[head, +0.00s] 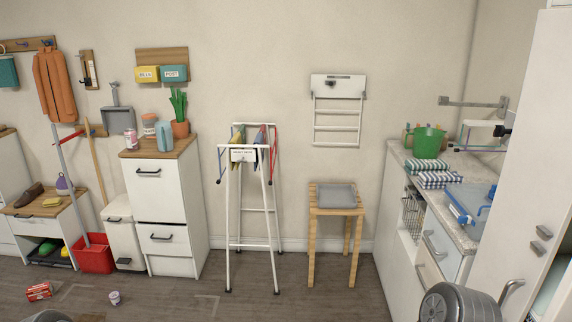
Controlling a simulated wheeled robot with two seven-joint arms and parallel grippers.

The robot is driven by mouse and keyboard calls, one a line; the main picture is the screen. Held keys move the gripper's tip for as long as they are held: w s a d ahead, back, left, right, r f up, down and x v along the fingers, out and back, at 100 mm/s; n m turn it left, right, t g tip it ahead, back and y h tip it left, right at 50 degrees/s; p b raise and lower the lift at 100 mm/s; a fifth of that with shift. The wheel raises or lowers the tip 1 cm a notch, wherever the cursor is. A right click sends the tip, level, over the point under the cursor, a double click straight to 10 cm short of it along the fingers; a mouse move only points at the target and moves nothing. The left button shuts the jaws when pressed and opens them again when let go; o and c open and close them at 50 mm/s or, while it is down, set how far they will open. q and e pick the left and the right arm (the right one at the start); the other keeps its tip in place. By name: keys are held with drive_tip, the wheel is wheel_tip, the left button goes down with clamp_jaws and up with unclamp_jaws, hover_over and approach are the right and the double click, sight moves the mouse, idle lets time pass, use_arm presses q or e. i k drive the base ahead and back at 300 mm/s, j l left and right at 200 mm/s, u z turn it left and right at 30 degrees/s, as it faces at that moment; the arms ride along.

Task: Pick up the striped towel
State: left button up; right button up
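Two folded patterned cloths lie close together on the counter at the right in the head view. The nearer cloth (437,180) is white with dark bluish marks. The farther cloth (427,165) is white and dark greenish. Both patterns are too small to tell surely which one is the striped towel. Neither of my grippers is in view. A grey rounded part at the bottom right looks like my own arm, well in front of the cloths.
A green bucket (429,142) stands behind the cloths on the counter (460,234). A blue-clear container (468,203) is to their right. A tall white cabinet (523,170) closes off the right side. A wooden stool (337,212) stands left of the counter, with open floor before it.

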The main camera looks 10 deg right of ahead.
sight(412, 167)
drive_tip(key=i, duration=1.2)
drive_tip(key=i+z, duration=0.4)
drive_tip(key=i+j+z, duration=0.2)
drive_tip(key=z, duration=0.2)
drive_tip(key=i+j+z, duration=0.6)
drive_tip(key=z, duration=0.2)
drive_tip(key=i+j+z, duration=0.2)
drive_tip(key=j+z, duration=0.25)
drive_tip(key=i+j+z, duration=0.15)
drive_tip(key=j+z, duration=0.35)
drive_tip(key=l, duration=0.1)
